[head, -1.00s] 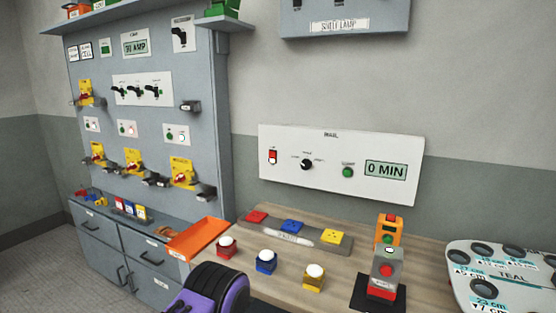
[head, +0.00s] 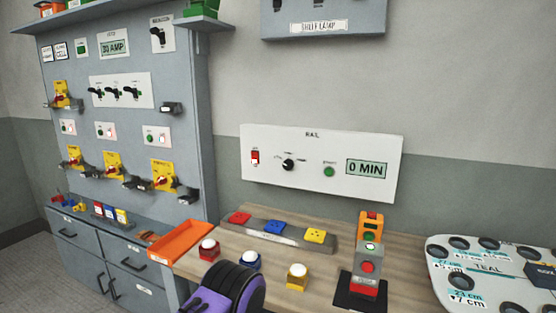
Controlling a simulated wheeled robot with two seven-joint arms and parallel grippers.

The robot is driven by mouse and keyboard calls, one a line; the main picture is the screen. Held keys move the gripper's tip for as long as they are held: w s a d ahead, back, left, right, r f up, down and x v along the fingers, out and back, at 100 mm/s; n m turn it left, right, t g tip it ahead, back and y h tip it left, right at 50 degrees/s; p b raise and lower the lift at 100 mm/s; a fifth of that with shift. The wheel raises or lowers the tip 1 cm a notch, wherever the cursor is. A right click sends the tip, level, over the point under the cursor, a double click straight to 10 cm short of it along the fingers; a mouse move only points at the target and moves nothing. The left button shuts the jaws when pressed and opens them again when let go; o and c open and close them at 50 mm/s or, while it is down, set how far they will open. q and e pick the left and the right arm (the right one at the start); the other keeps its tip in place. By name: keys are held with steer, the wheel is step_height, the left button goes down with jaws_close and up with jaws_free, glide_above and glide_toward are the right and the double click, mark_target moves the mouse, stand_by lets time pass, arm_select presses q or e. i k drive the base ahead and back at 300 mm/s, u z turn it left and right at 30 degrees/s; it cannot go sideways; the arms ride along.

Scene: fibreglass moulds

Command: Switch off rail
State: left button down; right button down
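The white panel labelled RAIL (head: 222,0) is not at the top; the RAIL panel (head: 310,190) is mounted on the wall above the bench. It carries a red-and-white rocker switch (head: 255,158) at its left, a black rotary knob (head: 288,165), a green button (head: 329,172) and a display (head: 367,168) reading 0 MIN. The rocker's small markings are too small to read. A purple and black part, which looks like my own arm, shows at the bottom edge, below and apart from the panel. No gripper fingers are in view.
The wooden bench (head: 315,268) holds red, blue and yellow buttons, an orange tray (head: 180,242) and a red-orange button stand (head: 368,262). A teal-labelled board (head: 480,300) lies at right. A grey switchboard (head: 125,50) stands at left. Space directly before the RAIL panel is clear.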

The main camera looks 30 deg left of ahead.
mark_target(255, 155)
steer(key=z, duration=1.2)
steer(key=k, duration=1.15)
steer(key=u, duration=1.55)
steer(key=i, duration=0.5)
steer(key=z, duration=0.05)
